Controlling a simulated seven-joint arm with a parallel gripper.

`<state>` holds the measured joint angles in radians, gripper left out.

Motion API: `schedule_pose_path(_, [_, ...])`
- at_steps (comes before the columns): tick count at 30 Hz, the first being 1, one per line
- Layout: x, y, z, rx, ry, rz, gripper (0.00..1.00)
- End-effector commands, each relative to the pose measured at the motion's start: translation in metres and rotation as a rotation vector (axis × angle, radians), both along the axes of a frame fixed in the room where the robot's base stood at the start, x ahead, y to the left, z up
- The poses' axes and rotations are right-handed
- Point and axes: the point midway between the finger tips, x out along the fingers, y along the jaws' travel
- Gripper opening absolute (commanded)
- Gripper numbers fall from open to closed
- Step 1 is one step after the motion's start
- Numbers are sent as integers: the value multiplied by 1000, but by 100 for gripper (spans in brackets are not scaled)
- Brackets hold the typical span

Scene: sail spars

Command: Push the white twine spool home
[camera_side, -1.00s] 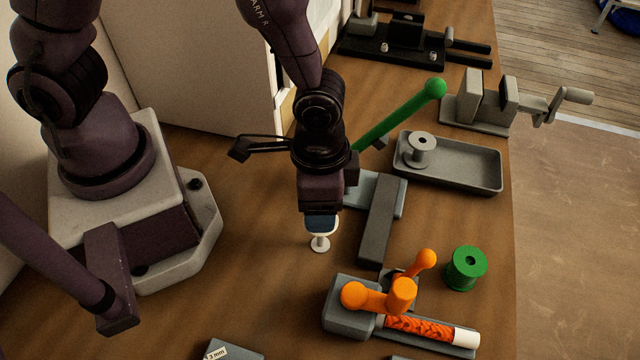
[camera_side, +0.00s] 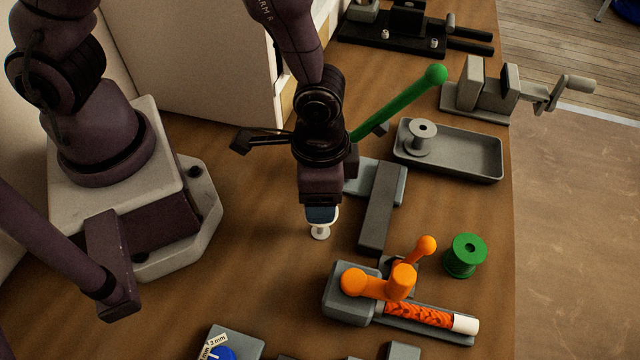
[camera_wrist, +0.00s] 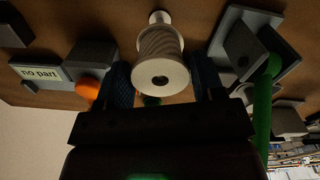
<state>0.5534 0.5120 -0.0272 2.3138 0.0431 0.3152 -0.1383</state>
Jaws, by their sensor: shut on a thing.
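The white twine spool (camera_wrist: 160,55) sits between the two blue finger pads of my gripper (camera_wrist: 162,80) in the wrist view. Its holed flange faces the camera, and a small pale knob shows past its far end. In the side view my gripper (camera_side: 320,214) points down, shut on the spool, whose pale lower part (camera_side: 320,232) shows beneath the fingers. The fingers hide the rest. I cannot tell whether the spool's lower end touches the table.
A long grey block (camera_side: 378,210) stands close right of my gripper, with a green-knobbed lever (camera_side: 405,98) behind. An orange-handled clamp (camera_side: 385,288) and green spool (camera_side: 465,256) lie front right. A grey tray (camera_side: 470,158) holds a grey spool (camera_side: 420,138). A "no part" block (camera_wrist: 45,72) shows in the wrist view.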

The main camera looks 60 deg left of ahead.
Motion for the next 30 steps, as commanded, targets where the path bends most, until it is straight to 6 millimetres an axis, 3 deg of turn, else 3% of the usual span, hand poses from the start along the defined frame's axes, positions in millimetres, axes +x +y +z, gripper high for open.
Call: schedule_pose_path(30, [0,0,-31,0,0,0,38])
